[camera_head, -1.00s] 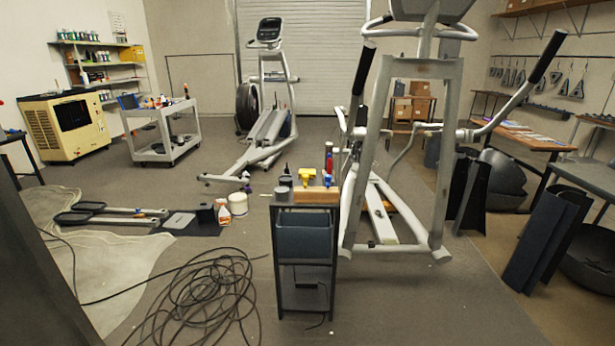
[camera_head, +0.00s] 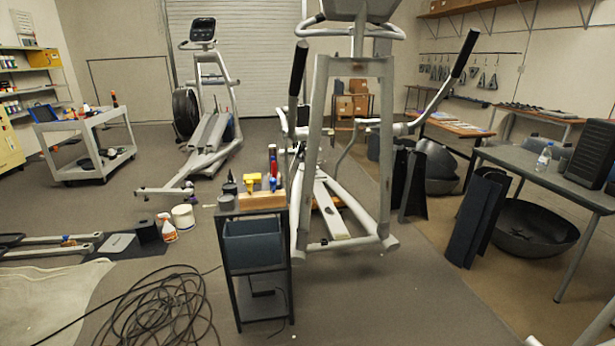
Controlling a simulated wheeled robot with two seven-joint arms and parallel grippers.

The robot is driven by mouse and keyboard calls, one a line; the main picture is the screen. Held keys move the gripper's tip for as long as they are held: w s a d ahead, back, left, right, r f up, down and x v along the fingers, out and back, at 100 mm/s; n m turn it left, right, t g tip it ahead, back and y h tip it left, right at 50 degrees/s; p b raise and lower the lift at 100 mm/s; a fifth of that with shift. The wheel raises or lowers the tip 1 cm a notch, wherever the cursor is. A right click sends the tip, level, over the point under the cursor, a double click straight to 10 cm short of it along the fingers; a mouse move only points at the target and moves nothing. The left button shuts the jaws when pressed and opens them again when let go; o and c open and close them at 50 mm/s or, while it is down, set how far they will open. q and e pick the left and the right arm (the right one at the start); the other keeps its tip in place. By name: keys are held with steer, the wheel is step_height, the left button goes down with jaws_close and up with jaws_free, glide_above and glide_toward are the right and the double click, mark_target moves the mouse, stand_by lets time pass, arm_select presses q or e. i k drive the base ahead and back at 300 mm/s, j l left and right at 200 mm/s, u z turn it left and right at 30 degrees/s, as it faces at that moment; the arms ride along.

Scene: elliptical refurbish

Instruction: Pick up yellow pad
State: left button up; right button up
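No thing in view is clearly a yellow pad. A small yellow item (camera_head: 250,181) stands on top of the narrow dark stand (camera_head: 268,312), by a wooden block (camera_head: 262,201); its exact kind is too small to tell. Neither of my grippers is in view.
A large elliptical trainer (camera_head: 318,150) stands just behind the stand. A coiled black cable (camera_head: 160,310) lies on the floor at front left. A grey work table (camera_head: 545,175) and black bowl shells (camera_head: 535,230) are at right. Open floor lies at front centre.

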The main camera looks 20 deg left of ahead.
mark_target(256, 178)
steer(key=i+j+z, duration=0.15)
steer(key=j+z, duration=0.3)
steer(key=j, duration=0.35)
steer(key=j+z, duration=0.4)
steer(key=j, duration=0.45)
steer(key=j+z, duration=0.45)
steer(key=j, duration=0.4)
